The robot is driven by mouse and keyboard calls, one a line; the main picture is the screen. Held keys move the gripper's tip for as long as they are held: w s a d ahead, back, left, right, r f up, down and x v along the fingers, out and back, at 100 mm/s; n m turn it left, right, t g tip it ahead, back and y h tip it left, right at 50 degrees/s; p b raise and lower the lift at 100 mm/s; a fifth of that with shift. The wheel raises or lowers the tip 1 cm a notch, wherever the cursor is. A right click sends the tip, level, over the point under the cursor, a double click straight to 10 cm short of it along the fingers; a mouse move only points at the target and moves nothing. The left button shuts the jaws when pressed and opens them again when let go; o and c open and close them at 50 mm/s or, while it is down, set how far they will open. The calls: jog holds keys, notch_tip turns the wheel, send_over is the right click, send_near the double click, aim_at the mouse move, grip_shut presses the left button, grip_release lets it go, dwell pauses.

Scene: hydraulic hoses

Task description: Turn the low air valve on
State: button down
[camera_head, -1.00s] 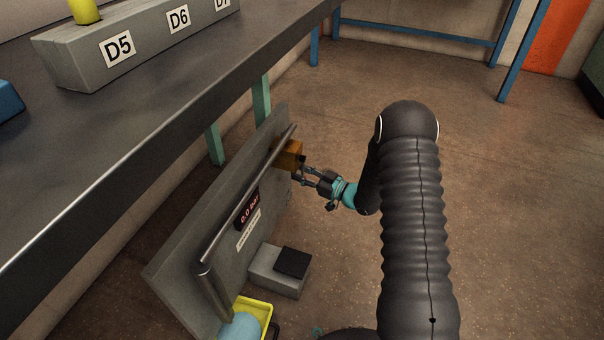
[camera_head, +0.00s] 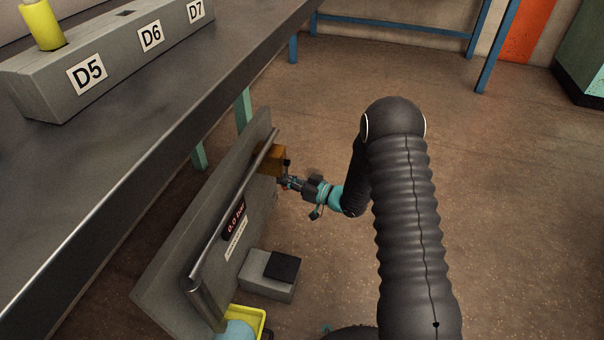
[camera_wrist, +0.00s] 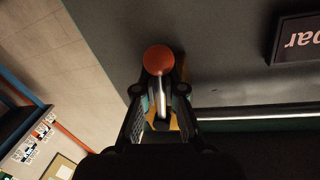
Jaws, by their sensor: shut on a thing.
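The low air valve is a brass-coloured block (camera_head: 269,158) on the far end of a grey upright panel (camera_head: 200,235). In the wrist view its handle shows as a silver lever (camera_wrist: 161,98) with a round red knob (camera_wrist: 158,60). My gripper (camera_head: 284,182) is at the valve's front, its fingers shut on the lever. In the wrist view a fingertip sits on each side of the lever, just below the knob. The fingers hide part of the valve body. A display (camera_head: 235,218) on the panel reads 0.0 bar.
A metal rail (camera_head: 232,205) runs along the panel's front. A grey box with a black top (camera_head: 268,275) and a yellow bin (camera_head: 258,320) stand near the panel's near end. A workbench (camera_head: 130,130) overhangs at left. Floor to the right is open.

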jog(key=shift+f, duration=0.2)
jog(key=c, duration=1.3)
grip_release()
jog(key=shift+o, duration=0.3)
jog(key=shift+s+r, duration=0.1)
jog(key=v, duration=1.2)
